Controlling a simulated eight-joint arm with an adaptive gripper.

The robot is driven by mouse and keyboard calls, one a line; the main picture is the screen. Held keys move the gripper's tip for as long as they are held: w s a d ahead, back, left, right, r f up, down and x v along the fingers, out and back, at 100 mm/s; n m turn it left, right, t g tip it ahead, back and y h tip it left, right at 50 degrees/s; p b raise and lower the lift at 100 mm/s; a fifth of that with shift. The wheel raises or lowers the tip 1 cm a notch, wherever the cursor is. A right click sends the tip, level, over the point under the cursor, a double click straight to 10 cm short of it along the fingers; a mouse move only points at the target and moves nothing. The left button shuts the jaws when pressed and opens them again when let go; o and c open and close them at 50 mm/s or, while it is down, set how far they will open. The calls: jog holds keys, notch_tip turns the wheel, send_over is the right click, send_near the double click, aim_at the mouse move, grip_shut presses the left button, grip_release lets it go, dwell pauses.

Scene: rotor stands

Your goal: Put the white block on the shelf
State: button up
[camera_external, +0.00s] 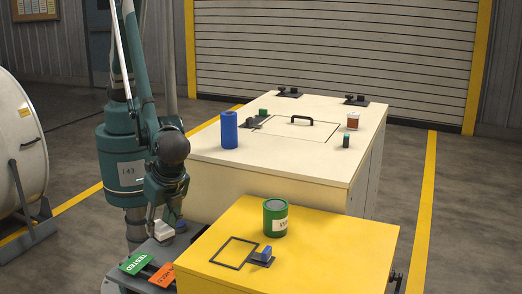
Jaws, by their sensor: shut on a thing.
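The white block (162,231) is at the lower end of my arm, beside the left edge of the yellow-topped cabinet. My gripper (164,219) points down and is shut on it. The block shows above the far part of a low grey surface (150,252), which may be the shelf. I cannot tell whether the block touches it. A green "TESTED" label (137,262) and an orange label (163,274) lie on the nearer part of this surface. The fingers are small and partly hidden by the wrist.
The yellow cabinet top (330,245) holds a green can (275,218), a black square outline and a small blue-topped fixture (262,256).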

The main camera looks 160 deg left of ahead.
jog(key=d+f+m+y, duration=0.1)
jog(key=d+f+m, duration=0.1)
jog(key=d, duration=0.4)
jog(key=d+f+m+b, duration=0.1)
jog(key=d+f+m, duration=0.1)
jog(key=d, duration=0.4)
jog(key=shift+w+f+m+y, duration=0.2)
jog(key=shift+f+m+y, duration=0.05)
jog(key=shift+m+y, duration=0.15)
jog(key=shift+a+f+b, duration=0.1)
jog(key=shift+a+b, duration=0.05)
jog(key=shift+b, duration=0.2)
jog(key=s+a+f+m+t+y+b, duration=0.1)
jog(key=s+a+m+t+b, duration=0.2)
jog(key=a+m, duration=0.7)
jog(key=s+a+f+m+t+y+b, duration=0.1)
jog(key=s+a+m+t+b, duration=0.3)
jog(key=a+m, duration=0.7)
jog(key=shift+s+m+y+b, duration=0.6)
jog(key=shift+s+m+b, duration=0.3)
jog(key=shift+m, duration=2.1)
jog(key=shift+w+a, duration=0.15)
jog(key=shift+f+b, duration=0.9)
jog(key=shift+f, duration=2)
